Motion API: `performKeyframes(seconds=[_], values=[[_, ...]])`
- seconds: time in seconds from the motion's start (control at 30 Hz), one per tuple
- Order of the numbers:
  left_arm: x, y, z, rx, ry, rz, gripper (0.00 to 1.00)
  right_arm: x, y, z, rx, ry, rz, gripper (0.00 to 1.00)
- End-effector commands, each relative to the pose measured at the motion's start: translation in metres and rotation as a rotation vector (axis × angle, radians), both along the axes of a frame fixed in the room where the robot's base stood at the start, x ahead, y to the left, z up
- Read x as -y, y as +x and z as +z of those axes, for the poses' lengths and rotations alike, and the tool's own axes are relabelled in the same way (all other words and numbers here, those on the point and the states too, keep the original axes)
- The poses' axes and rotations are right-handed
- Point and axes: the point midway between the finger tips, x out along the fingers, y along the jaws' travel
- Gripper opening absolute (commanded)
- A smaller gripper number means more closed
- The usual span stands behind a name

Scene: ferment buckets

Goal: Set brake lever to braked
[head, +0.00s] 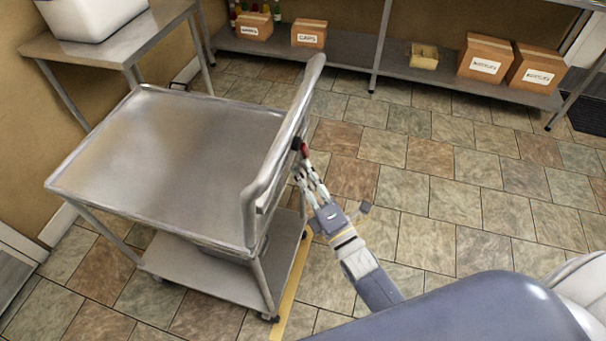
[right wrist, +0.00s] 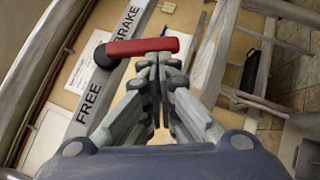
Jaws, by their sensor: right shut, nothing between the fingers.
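The brake lever is a red handle on a round black pivot (right wrist: 103,56), mounted by the cart's handle end. In the right wrist view the red handle (right wrist: 143,46) points right from the pivot, across a grey strip (right wrist: 112,73) lettered FREE below and BRAKE above. In the head view only a small red part of the lever (head: 305,151) shows. My right gripper (head: 304,168) is shut and empty, its fingertips (right wrist: 158,62) right at the lower edge of the red handle. I cannot tell whether they touch it. My left gripper is out of view.
The steel cart (head: 170,150) has an empty top and a raised push handle (head: 285,130) beside my right gripper. A side table (head: 110,45) with a white bucket stands at the upper left. Shelving with boxes (head: 486,57) lines the back. The tiled floor to the right is clear.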

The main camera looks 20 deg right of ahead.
Motion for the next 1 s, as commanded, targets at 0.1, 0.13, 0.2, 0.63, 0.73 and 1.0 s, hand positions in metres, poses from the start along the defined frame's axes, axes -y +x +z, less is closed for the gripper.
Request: performKeyframes(seconds=[0.1,0.13,0.2,0.63,0.73,1.0], values=[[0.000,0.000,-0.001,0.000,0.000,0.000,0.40,0.005,0.008,-0.001,0.000,0.002,-0.002,0.00],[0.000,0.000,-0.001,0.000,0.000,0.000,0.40,0.005,0.009,-0.002,0.000,0.002,-0.002,0.00],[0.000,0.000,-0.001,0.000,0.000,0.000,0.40,0.006,0.010,-0.002,0.000,0.002,0.000,0.00],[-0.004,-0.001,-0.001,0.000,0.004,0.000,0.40,0.008,0.003,-0.005,-0.003,0.001,0.000,0.00],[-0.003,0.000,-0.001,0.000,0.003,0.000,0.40,0.011,-0.009,-0.009,-0.005,0.001,0.000,0.00],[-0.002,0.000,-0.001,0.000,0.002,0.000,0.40,0.023,-0.062,-0.025,-0.006,0.002,-0.001,0.00]])
